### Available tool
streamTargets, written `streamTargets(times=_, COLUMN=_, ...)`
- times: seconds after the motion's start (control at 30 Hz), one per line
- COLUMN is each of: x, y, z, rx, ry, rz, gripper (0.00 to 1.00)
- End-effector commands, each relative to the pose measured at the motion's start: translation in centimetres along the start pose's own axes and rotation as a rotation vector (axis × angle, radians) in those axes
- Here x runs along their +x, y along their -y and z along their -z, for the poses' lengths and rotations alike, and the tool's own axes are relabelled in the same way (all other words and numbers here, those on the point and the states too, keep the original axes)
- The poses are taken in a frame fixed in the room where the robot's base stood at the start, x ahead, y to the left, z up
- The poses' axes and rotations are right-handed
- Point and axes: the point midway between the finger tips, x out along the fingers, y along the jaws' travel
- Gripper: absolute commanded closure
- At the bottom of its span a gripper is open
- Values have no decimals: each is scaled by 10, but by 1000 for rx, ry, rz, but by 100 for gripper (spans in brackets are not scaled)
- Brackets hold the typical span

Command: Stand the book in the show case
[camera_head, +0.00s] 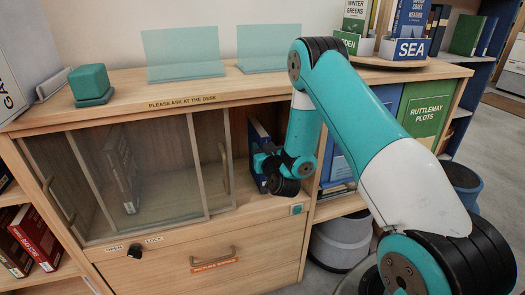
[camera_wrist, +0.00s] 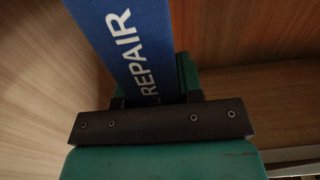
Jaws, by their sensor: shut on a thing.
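The show case (camera_head: 165,228) is a wooden cabinet compartment with sliding glass panes. Its right part is open. A blue book (camera_head: 259,132) stands upright inside this opening. In the wrist view the blue book (camera_wrist: 125,45) shows white lettering ending in "REPAIR" on its spine. My gripper (camera_head: 266,163) reaches into the opening and is shut on the blue book. In the wrist view my gripper (camera_wrist: 157,100) holds the spine end between its fingers.
The glass panes (camera_head: 150,165) cover the left and middle; a dark book (camera_head: 122,165) stands behind them. A teal box (camera_head: 91,84) and two clear teal stands (camera_head: 183,52) are on top. Books fill the right shelf.

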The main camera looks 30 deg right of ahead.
Motion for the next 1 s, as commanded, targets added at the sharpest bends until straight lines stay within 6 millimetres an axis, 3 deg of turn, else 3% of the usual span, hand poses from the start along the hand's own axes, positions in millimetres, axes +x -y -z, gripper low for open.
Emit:
streamTargets(times=0.2, x=1, y=0, z=-2, rx=0, ry=-4, rz=-1, gripper=100)
streamTargets(times=0.23, x=0, y=0, z=-3, rx=0, ry=0, rz=0, gripper=64)
streamTargets(times=0.33, x=0, y=0, z=-2, rx=0, ry=0, rz=0, gripper=41)
streamTargets(times=0.67, x=0, y=0, z=2, rx=0, ry=0, rz=0, gripper=41)
streamTargets(times=0.83, x=-23, y=1, z=-2, rx=0, ry=3, rz=2, gripper=41)
streamTargets(times=1.0, x=-62, y=1, z=-1, rx=-1, ry=5, rz=2, gripper=41)
